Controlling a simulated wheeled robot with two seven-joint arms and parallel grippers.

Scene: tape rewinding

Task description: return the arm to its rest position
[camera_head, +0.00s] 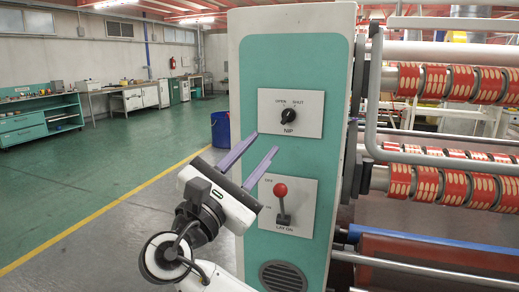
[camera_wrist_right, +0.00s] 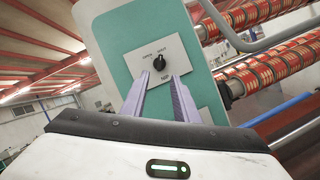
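My right gripper (camera_head: 259,154) is in front of the machine's green and white panel (camera_head: 262,74). Its two purple fingers are spread apart with nothing between them. In the wrist view the gripper (camera_wrist_right: 161,80) points toward the black nip knob (camera_wrist_right: 159,63), which sits beyond the fingertips. In the head view the nip knob (camera_head: 289,115) is up and right of the fingertips. The lay-on lever (camera_head: 281,204) with its red ball stands below and right of the fingers, apart from them. My left gripper is not in view.
Rollers with red and cream tape rolls (camera_head: 447,82) lie to the right of the panel. A grey bent pipe (camera_head: 372,105) runs in front of them. A blue bin (camera_head: 221,129) stands behind the gripper. The green floor (camera_head: 120,150) at left is open.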

